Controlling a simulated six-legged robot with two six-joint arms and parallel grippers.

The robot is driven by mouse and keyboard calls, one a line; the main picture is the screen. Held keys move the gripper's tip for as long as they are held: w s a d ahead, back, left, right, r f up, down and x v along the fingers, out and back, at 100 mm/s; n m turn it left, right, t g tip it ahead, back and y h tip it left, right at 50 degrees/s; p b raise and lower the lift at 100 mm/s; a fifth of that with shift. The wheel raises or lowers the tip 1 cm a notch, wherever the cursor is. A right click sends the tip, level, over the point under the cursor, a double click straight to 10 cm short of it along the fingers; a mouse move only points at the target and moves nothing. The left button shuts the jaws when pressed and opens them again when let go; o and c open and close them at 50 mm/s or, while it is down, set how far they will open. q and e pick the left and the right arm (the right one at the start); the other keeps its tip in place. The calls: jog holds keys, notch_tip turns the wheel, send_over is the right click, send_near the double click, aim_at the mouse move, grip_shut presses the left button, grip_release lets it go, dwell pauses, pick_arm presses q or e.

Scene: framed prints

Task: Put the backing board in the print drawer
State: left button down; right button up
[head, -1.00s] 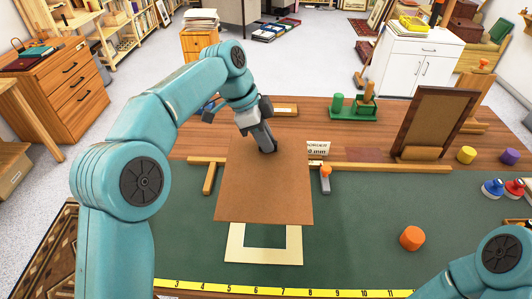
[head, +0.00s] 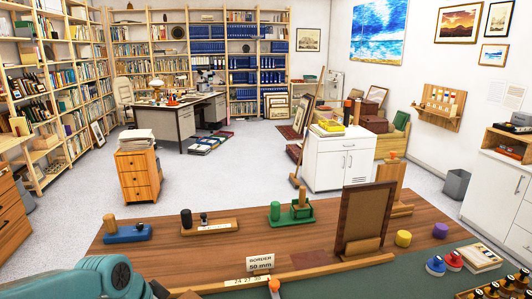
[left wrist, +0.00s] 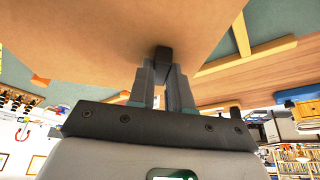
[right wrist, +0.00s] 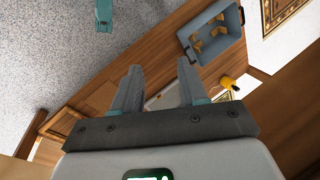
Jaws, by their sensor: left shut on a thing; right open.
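The backing board (left wrist: 90,35) is a flat brown sheet filling the top left of the left wrist view. The head view shows neither the board nor my grippers, only part of my left arm at the lower left. My right gripper (right wrist: 158,78) is open and empty in the right wrist view. Drawer fronts show on a wooden chest (head: 8,212) cut off at the left edge, a small wooden unit (head: 138,175) and a white cabinet (head: 340,160). All look shut; I cannot tell which is the print drawer.
On the wooden bench (head: 215,252) stand a brown frame (head: 367,215), a green holder (head: 291,214) and a 50 mm border sign (head: 260,263). Open grey floor (head: 235,170) lies behind it. The right wrist view shows a grey-blue bin (right wrist: 232,48) with yellowish pieces.

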pick_arm(q)
jog(key=f+n, duration=0.1)
jog(key=f+n+y, duration=0.1)
jog(key=d+f+n, duration=0.1)
jog(key=n, duration=0.1)
jog(key=shift+s+f+t+y, duration=0.25)
jog(key=shift+s+t+y, duration=0.05)
jog(key=shift+w+d+n, duration=0.2)
jog(key=shift+w+n, duration=0.05)
jog(key=shift+n, duration=0.25)
jog(key=shift+w+d+r+n+y, duration=0.15)
jog(key=shift+n+y, duration=0.1)
jog(key=shift+n, duration=0.15)
jog(key=shift+w+r+n+y, duration=0.15)
jog(key=shift+n+y, duration=0.1)
jog(key=shift+n, duration=0.15)
jog(key=shift+s+f, duration=0.1)
jog(key=shift+s, duration=0.1)
jog(key=s, duration=0.3)
jog(key=shift+s+n, duration=0.25)
jog(key=shift+n, duration=0.05)
jog(key=shift+f, duration=0.1)
